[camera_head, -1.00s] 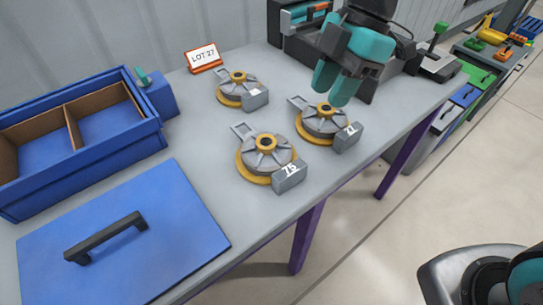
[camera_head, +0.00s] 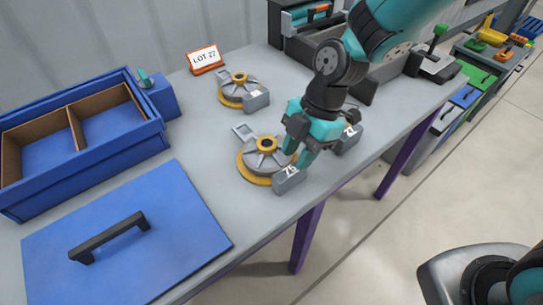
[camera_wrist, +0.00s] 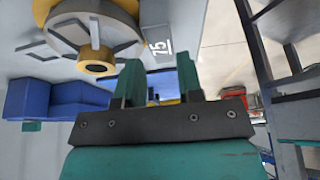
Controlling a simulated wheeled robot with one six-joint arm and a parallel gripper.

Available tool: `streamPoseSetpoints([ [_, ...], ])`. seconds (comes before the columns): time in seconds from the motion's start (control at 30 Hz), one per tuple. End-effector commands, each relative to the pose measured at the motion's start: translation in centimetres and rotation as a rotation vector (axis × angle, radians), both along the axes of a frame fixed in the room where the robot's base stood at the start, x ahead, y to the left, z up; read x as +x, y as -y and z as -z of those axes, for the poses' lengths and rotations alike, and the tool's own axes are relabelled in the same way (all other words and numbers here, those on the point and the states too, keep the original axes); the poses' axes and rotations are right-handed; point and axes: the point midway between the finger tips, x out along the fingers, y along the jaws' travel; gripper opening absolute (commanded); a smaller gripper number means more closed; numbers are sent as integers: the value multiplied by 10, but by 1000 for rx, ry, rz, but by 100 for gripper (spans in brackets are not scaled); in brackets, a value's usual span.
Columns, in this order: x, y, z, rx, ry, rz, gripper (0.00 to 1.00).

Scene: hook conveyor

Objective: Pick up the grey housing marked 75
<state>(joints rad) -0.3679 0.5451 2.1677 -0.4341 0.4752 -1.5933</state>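The grey housing marked 75 (camera_head: 266,146) lies on the grey table, with a yellow ring under it, a yellow hub and a grey block reading 75 (camera_head: 289,179) at its front right. It shows upside down at the upper left of the wrist view (camera_wrist: 94,32). My gripper (camera_head: 300,154) is just above and right of this housing, its fingers pointing down towards the block. In the wrist view my gripper (camera_wrist: 160,80) has its two teal fingers apart with nothing between them. The block (camera_wrist: 157,45) appears beyond the gap. I cannot tell whether the fingers touch it.
A third housing (camera_head: 240,88) sits behind, near the LOT 27 sign (camera_head: 205,59). A divided blue box (camera_head: 112,151) and a blue lid (camera_head: 190,225) with a black handle are at left.

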Motion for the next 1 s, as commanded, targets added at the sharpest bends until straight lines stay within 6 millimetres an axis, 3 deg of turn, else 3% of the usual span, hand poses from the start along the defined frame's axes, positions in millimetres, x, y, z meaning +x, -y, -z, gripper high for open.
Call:
streamPoseSetpoints([
  [0.23,-9,-10,33,-1,-4,-2,34],
  [0.53,-9,-12,39,0,0,0,34],
  [0.7,-9,-12,38,0,0,0,0],
  [1.0,-9,-12,36,2,1,0,0],
])
